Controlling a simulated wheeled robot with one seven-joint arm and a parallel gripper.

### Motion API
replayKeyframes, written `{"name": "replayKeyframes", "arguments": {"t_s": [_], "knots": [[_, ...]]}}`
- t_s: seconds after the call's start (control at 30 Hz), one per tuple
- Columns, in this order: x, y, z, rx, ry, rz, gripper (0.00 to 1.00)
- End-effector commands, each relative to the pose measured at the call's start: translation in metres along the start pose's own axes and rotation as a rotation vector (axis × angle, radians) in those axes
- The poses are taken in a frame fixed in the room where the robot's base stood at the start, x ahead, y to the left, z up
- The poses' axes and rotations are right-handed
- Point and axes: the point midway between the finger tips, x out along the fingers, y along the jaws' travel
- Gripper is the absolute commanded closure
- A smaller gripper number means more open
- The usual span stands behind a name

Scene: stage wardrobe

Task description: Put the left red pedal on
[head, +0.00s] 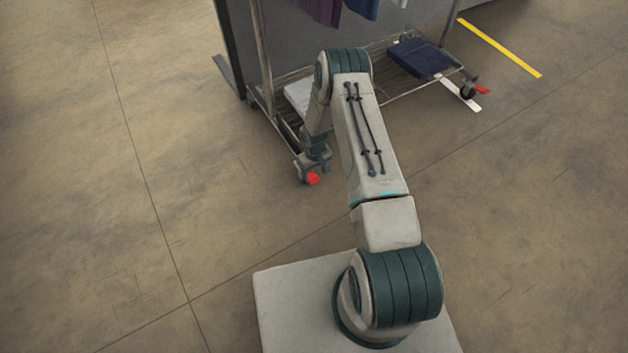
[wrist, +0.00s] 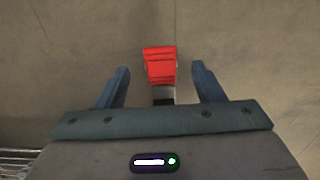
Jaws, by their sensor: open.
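The left red pedal (head: 313,178) is at the front left foot of a wheeled clothes rack, low over the floor. In the wrist view the red pedal (wrist: 160,66) lies ahead and between my two fingers, with its far end reaching past their tips. My gripper (wrist: 161,75) is open, with a gap on both sides of the pedal. In the head view my gripper (head: 311,168) is down at the pedal and partly covers it and its caster. Whether the pedal is up or pressed down I cannot tell.
The clothes rack (head: 262,60) has a wire bottom shelf with a dark blue folded cloth (head: 420,58) and a pale item (head: 298,95). A second red pedal (head: 481,89) sits at its right caster. Garments hang above. The floor to the left is clear.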

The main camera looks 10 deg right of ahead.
Motion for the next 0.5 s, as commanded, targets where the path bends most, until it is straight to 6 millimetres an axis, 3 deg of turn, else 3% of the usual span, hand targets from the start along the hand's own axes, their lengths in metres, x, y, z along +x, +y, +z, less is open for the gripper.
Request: {"name": "replayKeyframes", "arguments": {"t_s": [0.03, 0.2, 0.5], "knots": [[0.015, 0.0, 0.001, -0.001, -0.001, 0.0, 0.38], [0.039, 0.0, 0.0, -0.001, 0.0, 0.0, 0.38], [0.051, 0.0, 0.0, 0.0, 0.001, 0.0, 0.38]]}}
